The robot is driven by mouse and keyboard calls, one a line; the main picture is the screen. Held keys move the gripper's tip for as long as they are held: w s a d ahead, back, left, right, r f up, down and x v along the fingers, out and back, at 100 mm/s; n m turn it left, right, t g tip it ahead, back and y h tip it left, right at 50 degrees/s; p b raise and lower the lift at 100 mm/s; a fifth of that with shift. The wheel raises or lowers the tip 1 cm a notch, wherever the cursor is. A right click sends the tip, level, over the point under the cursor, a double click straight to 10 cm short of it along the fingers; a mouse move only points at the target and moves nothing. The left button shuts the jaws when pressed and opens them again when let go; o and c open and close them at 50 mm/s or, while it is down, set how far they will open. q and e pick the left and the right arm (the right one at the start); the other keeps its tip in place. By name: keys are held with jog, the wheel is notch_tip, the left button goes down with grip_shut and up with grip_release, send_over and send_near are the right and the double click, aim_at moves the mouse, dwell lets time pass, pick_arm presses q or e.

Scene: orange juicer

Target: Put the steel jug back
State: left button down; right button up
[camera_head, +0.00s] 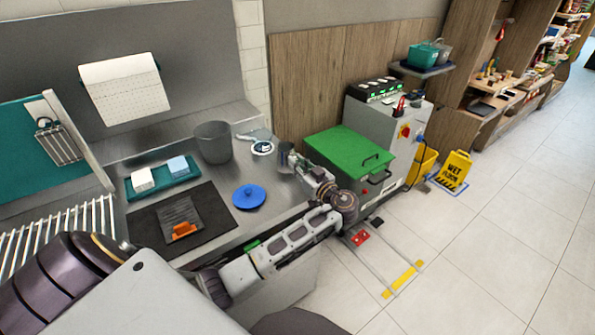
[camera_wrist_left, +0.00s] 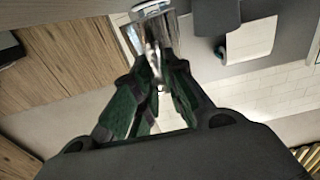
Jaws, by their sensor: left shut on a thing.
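The steel jug (camera_head: 286,157) is at the right end of the steel counter, to the right of a dark grey bin. My left gripper (camera_head: 298,162) is shut on it from the right side. In the left wrist view the shiny jug (camera_wrist_left: 152,16) shows beyond the closed green-padded fingers (camera_wrist_left: 158,85), which appear to be on its handle. I cannot tell whether the jug's base touches the counter. My right gripper is not in view.
A grey bin (camera_head: 213,142), a blue lid (camera_head: 249,196), a white-and-blue round item (camera_head: 262,147) and a teal tray (camera_head: 162,188) are on the counter. A dark mat (camera_head: 150,228) lies in front. A green-topped machine (camera_head: 350,148) stands to the right.

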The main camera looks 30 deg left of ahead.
pick_arm(q)
jog(key=shift+f, duration=1.25)
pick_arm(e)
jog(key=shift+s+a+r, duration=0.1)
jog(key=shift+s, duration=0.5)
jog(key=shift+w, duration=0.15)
